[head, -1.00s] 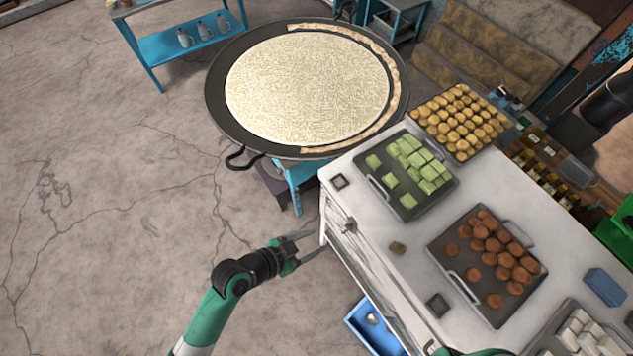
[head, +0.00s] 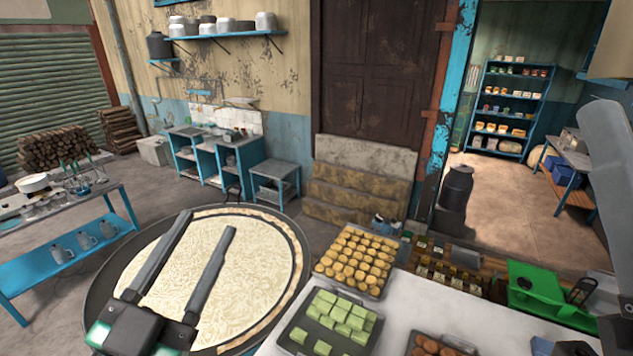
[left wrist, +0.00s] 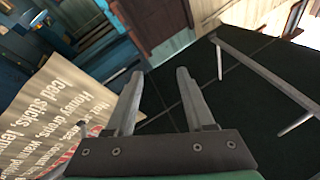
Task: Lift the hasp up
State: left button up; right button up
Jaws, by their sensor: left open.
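No hasp can be made out in the head view or the left wrist view. My left gripper (head: 208,222) is open and empty, raised with its fingers pointing up and away. In the head view its fingers overlap the large round pan (head: 255,285). The left wrist view shows the same gripper (left wrist: 157,72) with a clear gap between its two fingers. A large grey part (head: 612,160) stands close at the right edge of the head view; it looks like part of my right gripper, but its jaws cannot be judged.
A white counter (head: 440,310) at lower right holds trays of green sweets (head: 335,318) and golden pieces (head: 355,258). A green scale-like object (head: 535,290) stands beyond. The left wrist view shows a lettered sign (left wrist: 50,110) and a thin metal bar (left wrist: 265,72).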

pick_arm(q)
jog(key=s+a+r+n+t+y, duration=0.2)
jog(key=s+r+n+t, duration=0.1)
jog(key=s+r, duration=0.2)
jog(key=s+a+r+n+t+y, duration=0.1)
jog(key=s+r, duration=0.4)
jog(key=r, duration=0.5)
jog(key=shift+s+a+r+n+t+y, duration=0.2)
jog(key=shift+a+n+t+y, duration=0.2)
jog(key=shift+a+n+t, duration=0.6)
jog(key=shift+d, duration=0.2)
